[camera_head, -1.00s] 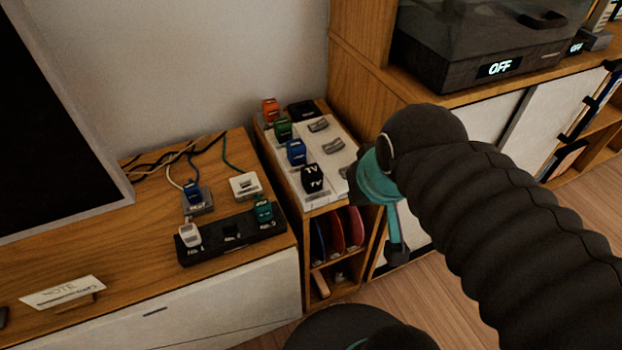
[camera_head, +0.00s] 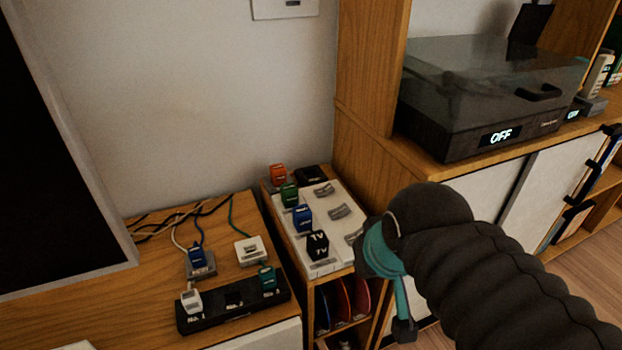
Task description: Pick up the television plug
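The television plug (camera_head: 317,244) is a small black block with white TV lettering. It stands at the near end of a white board on the narrow wooden shelf unit, behind a small label. My gripper (camera_head: 384,290), teal and black, is to the right of the plug and apart from it, beside the board's right edge. One teal finger hangs down past the shelf's side. The rest of the gripper is hidden by its own body, so its opening does not show. Nothing is seen held.
Blue (camera_head: 302,218), green (camera_head: 289,195) and orange (camera_head: 278,174) plugs stand in a row behind the television plug. Grey clips lie on the board's right. A black power strip (camera_head: 235,305) with plugs and cables sits left; a turntable (camera_head: 470,100) stands on the right cabinet.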

